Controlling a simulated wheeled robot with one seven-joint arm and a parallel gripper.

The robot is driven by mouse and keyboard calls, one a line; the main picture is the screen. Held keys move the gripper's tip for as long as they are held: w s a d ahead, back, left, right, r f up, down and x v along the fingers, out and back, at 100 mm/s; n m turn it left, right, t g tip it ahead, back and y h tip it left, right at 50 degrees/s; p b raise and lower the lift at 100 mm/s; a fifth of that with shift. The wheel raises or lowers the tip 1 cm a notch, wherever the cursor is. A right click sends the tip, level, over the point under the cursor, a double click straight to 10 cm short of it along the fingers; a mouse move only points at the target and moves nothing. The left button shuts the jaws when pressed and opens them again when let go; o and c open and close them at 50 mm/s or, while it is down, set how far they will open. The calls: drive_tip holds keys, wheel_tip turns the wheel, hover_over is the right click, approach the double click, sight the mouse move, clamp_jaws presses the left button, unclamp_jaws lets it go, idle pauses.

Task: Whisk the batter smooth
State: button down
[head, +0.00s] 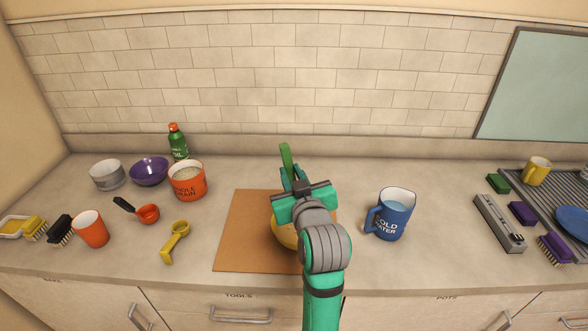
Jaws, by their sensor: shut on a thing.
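A yellow bowl (283,235) stands on a brown mat (238,235) in the middle of the counter, mostly hidden behind my arm. My gripper (287,180) is above the bowl, shut on an upright, slightly tilted green handle (286,157), which looks like the whisk's. The lower end of the whisk and the batter are hidden by my gripper and arm, so I cannot tell whether they touch.
A blue "COLD WATER" pitcher (391,215) stands right of the mat. An orange grain canister (187,182), a yellow scoop (174,242), an orange cup (91,229) and a green bottle (178,143) are to the left. A drying rack (556,190) is at the right.

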drive_tip(key=shift+w+a+f, duration=0.1)
drive_tip(key=shift+w+f, duration=0.05)
drive_tip(key=shift+f, duration=0.8)
wheel_tip(320, 180, down, 6)
drive_tip(key=s+d, duration=0.1)
drive_tip(key=shift+f, duration=0.15)
drive_tip(key=shift+d, duration=0.1)
idle(0.3)
